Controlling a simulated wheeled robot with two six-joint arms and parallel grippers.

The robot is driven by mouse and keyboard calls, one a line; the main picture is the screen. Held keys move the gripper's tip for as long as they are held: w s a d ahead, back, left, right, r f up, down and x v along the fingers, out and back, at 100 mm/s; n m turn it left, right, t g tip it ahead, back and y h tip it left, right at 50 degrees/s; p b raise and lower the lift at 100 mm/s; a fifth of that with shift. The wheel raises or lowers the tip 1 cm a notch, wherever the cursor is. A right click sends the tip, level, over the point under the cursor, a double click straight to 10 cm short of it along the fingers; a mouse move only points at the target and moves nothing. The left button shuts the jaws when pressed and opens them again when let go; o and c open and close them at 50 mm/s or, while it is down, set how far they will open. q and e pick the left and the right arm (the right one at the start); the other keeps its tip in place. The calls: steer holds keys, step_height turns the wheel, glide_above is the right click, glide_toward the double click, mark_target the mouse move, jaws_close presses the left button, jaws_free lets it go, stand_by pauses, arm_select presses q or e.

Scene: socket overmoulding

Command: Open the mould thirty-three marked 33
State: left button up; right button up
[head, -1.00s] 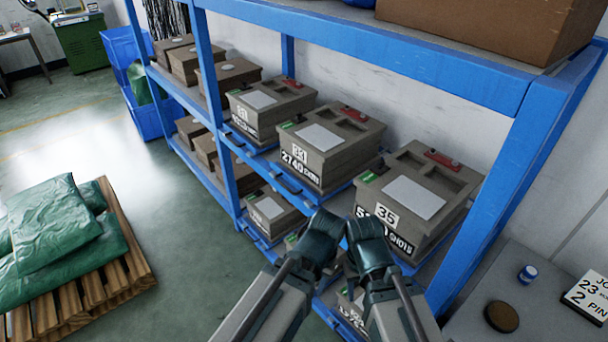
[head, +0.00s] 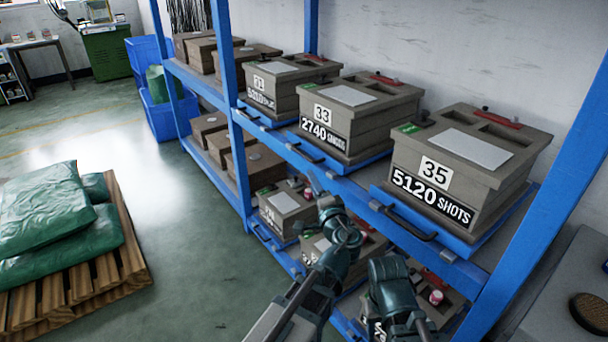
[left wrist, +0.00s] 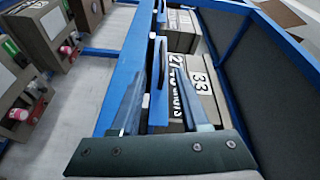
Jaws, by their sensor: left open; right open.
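Mould 33 (head: 350,115) is a grey-brown box marked "33" and "2740 SHOTS" with a pale plate and a red piece on its lid. The tray has a dark front handle (head: 303,152). My left gripper (head: 322,190) is open and empty, just below and in front of that tray. In the left wrist view its fingers (left wrist: 160,105) point towards the tray edge, with mould 33 (left wrist: 198,85) beyond. My right gripper (head: 390,275) is lower right, open; its fingertips are hard to see.
More moulds (head: 285,210) fill the lower shelf. A blue shelf post (head: 540,190) rises at the right. Green sacks (head: 45,205) lie on a pallet at the left; the floor between is clear.

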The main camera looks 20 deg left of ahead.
mark_target(304, 155)
arm_select(q)
steer(key=shift+w+d+m+t, duration=0.3)
steer(key=shift+w+m+t, duration=0.1)
steer(key=x, duration=1.3)
steer(key=shift+w+a+p, duration=0.15)
steer(key=shift+w+p, duration=0.15)
jaws_close()
stand_by(0.9)
